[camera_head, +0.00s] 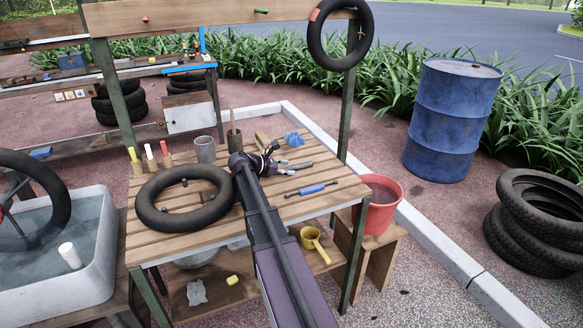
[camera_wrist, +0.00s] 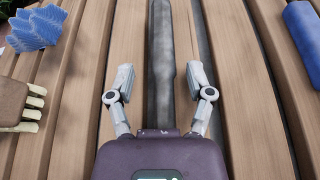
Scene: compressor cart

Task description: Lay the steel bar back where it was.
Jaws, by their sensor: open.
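My gripper (camera_wrist: 160,77) is open, with one finger on each side of the bar and visible gaps between. The bar's near end is hidden by my gripper body. In the head view my gripper (camera_head: 277,160) is low over the slatted table (camera_head: 336,186), and the bar (camera_head: 300,166) sticks out to its right. I cannot tell whether the bar touches the gripper's palm.
A blue-handled tool (camera_head: 312,189) lies in front of the bar. A blue crumpled cloth (camera_head: 293,138) and a wooden brush (camera_wrist: 22,105) lie behind it. A black tube (camera_head: 184,220) covers the table's left part. A red bucket (camera_head: 381,200) stands past the right edge.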

